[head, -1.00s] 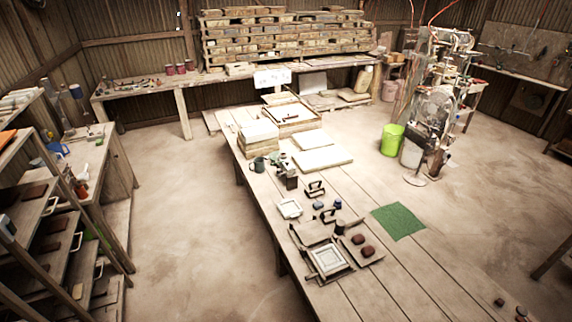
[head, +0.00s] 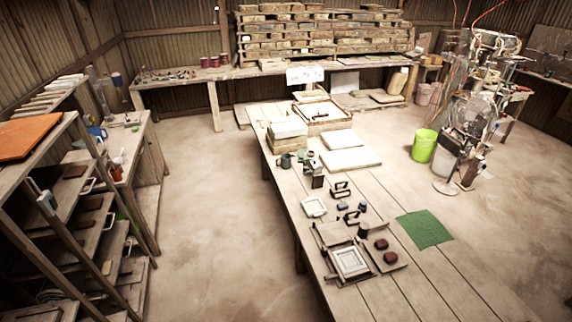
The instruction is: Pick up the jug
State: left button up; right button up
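A blue jug-like vessel (head: 97,133) stands on the side bench at the left, partly hidden behind the shelf rack. A small dark mug-like vessel (head: 286,160) stands on the long table, by the stack of pale slabs. It is too small to make out fully. Neither of my grippers is in view.
The long wooden table (head: 385,292) holds tile frames, a green mat (head: 425,229) and small tools. A shelf rack (head: 52,222) with an orange board (head: 27,136) stands in the left foreground. The floor (head: 218,225) between rack and table is clear. A lime bucket (head: 424,145) stands at the right.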

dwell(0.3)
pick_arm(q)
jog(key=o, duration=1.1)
